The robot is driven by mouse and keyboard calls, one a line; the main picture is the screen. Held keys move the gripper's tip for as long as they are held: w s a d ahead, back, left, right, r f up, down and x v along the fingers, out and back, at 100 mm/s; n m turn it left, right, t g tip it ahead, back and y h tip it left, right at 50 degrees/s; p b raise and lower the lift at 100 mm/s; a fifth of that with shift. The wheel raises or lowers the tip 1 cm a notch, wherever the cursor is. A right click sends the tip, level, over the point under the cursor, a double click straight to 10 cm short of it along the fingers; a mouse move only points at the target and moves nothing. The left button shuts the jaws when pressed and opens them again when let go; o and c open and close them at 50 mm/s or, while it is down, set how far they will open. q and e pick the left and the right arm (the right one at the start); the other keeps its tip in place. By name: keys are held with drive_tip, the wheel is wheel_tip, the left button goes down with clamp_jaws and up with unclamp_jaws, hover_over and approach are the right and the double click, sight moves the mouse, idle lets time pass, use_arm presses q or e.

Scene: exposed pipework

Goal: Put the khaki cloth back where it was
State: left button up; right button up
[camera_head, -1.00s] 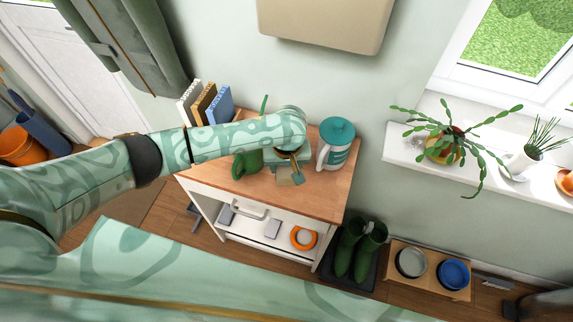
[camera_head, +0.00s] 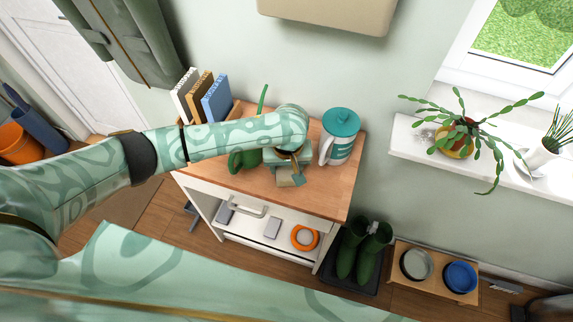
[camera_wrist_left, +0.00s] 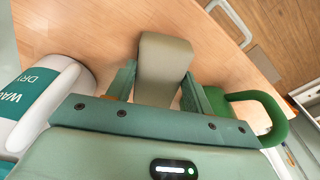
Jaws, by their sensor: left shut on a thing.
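The khaki cloth (camera_wrist_left: 163,62) is between the fingers of my left gripper (camera_wrist_left: 158,88) in the left wrist view, over the wooden top of the cabinet. My left gripper (camera_head: 291,171) is shut on it. In the head view the cloth (camera_head: 288,180) shows as a small tan patch below the wrist, partly hidden by the gripper. I cannot tell whether the cloth touches the wood. My right gripper is not in view.
The cabinet top (camera_head: 325,187) also holds a green watering can (camera_head: 240,160) left of the gripper, a white and teal canister (camera_head: 339,136) at its right and several books (camera_head: 215,100) at the back left. Bare wood lies in front. Green boots (camera_head: 360,250) stand on the floor right of the cabinet.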

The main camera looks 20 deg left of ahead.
use_arm(q)
drive_tip(key=shift+f, duration=0.4)
drive_tip(key=o, duration=1.4)
drive_tip(key=r+p, duration=0.2)
drive_tip(key=r, duration=0.3)
drive_tip(key=s+r+p, duration=0.1)
drive_tip(key=r+p, duration=0.2)
drive_tip(key=r, duration=0.2)
drive_tip(key=s+d+r+p, duration=0.1)
drive_tip(key=r+p, duration=0.2)
drive_tip(key=r, duration=0.3)
